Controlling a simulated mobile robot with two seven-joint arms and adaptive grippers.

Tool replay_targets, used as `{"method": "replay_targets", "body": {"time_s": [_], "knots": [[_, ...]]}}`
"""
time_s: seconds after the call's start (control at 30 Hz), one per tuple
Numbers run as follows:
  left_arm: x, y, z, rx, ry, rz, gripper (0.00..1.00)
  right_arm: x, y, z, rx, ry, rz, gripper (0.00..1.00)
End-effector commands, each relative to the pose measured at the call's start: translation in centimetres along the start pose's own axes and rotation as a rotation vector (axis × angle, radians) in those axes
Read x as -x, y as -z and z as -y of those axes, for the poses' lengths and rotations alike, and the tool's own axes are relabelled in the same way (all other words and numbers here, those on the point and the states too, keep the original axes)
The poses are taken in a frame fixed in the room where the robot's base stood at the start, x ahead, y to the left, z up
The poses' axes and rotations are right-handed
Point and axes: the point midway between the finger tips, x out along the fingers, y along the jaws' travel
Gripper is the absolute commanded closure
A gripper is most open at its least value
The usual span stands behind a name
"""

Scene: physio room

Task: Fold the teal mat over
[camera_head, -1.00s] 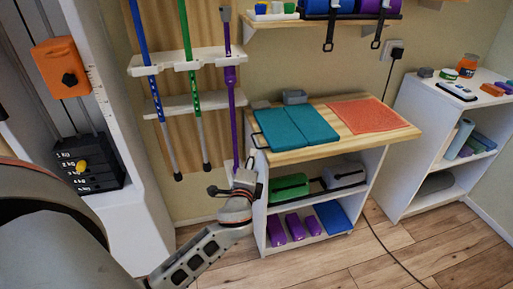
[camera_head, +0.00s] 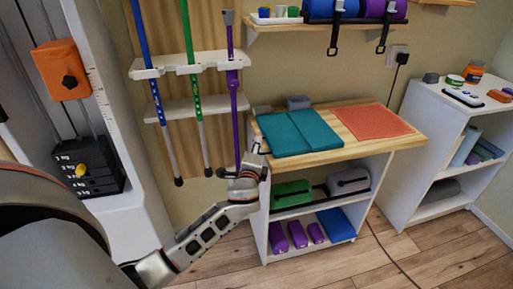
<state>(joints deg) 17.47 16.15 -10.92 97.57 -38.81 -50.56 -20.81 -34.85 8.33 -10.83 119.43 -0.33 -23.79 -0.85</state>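The teal mat (camera_head: 299,131) lies flat on the wooden top of a white shelf unit, with a seam across its middle between two panels. A small dark loop shows at its left edge, partly hidden by the gripper. My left gripper (camera_head: 257,149) comes up from the lower left and is at the left edge of the table top, beside the mat's near left side. Its fingers are small and overlap the dark loop, so I cannot tell whether they are open, shut or touching it. My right gripper is not in view.
An orange mat (camera_head: 371,121) lies right of the teal one. A small grey box (camera_head: 298,102) stands behind it. Upright poles (camera_head: 234,100) hang at the left. A second white shelf unit (camera_head: 437,125) stands at the right.

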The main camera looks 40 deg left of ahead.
Motion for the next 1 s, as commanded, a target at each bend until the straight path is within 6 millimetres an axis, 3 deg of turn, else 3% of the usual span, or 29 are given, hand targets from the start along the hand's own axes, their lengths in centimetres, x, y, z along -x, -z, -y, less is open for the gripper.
{"method": "replay_targets", "body": {"time_s": [0.03, 0.1, 0.47, 0.77, 1.0], "knots": [[0.0, 0.0, 0.0, 0.0, 0.0, 0.0, 0.82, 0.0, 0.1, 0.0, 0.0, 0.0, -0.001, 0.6], [0.0, 0.0, 0.0, 0.0, 0.0, 0.0, 1.0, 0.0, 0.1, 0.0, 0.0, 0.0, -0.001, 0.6], [0.0, -0.1, 0.6, -0.006, 0.0, 0.0, 1.0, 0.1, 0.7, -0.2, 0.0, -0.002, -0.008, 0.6], [0.1, -0.5, 3.5, -0.078, -0.021, 0.002, 1.0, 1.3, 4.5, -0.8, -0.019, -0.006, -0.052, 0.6], [0.1, -0.7, 5.9, -0.197, -0.073, 0.003, 1.0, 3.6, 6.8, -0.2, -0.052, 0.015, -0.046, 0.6]]}}
